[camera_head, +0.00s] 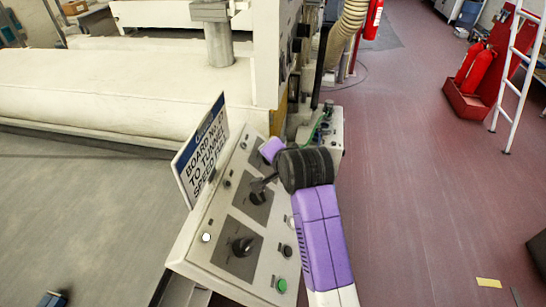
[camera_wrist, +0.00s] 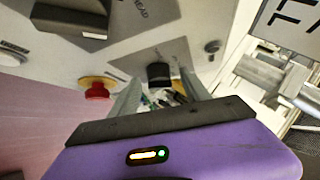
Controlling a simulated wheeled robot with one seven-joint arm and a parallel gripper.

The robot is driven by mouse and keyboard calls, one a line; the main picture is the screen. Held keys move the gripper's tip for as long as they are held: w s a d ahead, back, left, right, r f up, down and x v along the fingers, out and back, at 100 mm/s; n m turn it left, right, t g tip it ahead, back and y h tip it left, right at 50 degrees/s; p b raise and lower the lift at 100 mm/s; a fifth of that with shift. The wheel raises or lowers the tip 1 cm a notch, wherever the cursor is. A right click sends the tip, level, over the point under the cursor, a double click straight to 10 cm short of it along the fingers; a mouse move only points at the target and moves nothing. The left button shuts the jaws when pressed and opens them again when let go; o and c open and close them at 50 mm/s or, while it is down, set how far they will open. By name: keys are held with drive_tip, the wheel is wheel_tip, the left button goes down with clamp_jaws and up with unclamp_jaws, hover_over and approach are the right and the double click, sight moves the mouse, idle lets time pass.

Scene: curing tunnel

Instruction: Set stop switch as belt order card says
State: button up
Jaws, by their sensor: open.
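The order card (camera_head: 203,150) stands tilted at the panel's left edge. Its print reads roughly "BOARD No 9 TO TUNNEL SPEED" with a last word I cannot read surely. The sloped grey control panel (camera_head: 208,258) carries an upper black rotary knob (camera_head: 257,198) and a lower black rotary knob (camera_head: 243,246), each on a dark plate. In the wrist view, a small black knob (camera_wrist: 158,74) shows between the fingers of my gripper (camera_wrist: 160,92); contact is unclear. Which control is the stop switch is not legible.
A green button (camera_head: 281,285) and a black button (camera_head: 286,250) sit on the panel's right side. A red button (camera_wrist: 97,88) shows in the wrist view. Red floor (camera_head: 420,200) is open at right.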

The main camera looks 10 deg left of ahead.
drive_tip(key=b+v, duration=0.1)
drive_tip(key=v, duration=0.6)
drive_tip(key=shift+s+r, duration=0.15)
idle(0.3)
